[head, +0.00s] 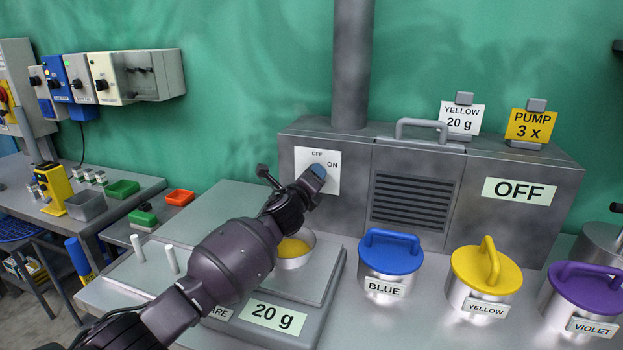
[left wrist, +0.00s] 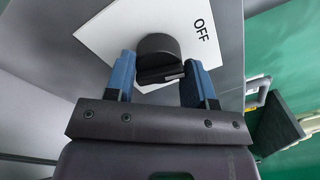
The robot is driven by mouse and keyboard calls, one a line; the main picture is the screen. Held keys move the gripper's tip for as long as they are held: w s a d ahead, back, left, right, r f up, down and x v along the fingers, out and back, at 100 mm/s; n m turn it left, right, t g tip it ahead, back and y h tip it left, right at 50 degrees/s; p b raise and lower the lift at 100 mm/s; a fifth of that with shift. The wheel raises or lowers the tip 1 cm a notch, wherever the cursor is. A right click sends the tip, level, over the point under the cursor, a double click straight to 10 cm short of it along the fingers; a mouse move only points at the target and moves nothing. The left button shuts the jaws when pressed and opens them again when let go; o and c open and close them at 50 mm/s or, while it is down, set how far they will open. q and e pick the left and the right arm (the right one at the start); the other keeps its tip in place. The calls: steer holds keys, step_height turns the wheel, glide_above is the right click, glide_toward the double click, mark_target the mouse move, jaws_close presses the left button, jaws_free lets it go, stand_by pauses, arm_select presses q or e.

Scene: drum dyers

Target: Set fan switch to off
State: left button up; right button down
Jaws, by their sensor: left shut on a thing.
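The fan switch is a dark round knob (left wrist: 158,52) on a white plate (head: 303,160) fixed to the grey metal housing. The plate reads OFF at the top and ON at the right. My left gripper (head: 318,172) reaches the plate from the lower left and hides the knob in the head view. OFF shows to the knob's upper right there. I cannot tell which mark the knob points to. My right gripper is out of view.
A scale (head: 318,318) reading 20 g, with a pan of yellow powder (head: 293,262), lies under my left arm. Blue (head: 391,284), yellow (head: 487,306) and violet (head: 588,330) lidded pots stand to the right. The housing carries a separate OFF sign (head: 519,191).

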arm_select(q)
steer(key=shift+f+n, duration=0.15)
steer(key=shift+n, duration=1.15)
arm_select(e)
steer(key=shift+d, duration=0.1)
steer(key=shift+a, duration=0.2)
arm_select(q)
steer(key=o, duration=0.9)
steer(key=shift+s, duration=0.1)
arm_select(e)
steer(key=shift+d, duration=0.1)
arm_select(q)
steer(key=p+v, duration=0.2)
steer(key=v, duration=0.8)
steer(key=shift+s+p, duration=0.35)
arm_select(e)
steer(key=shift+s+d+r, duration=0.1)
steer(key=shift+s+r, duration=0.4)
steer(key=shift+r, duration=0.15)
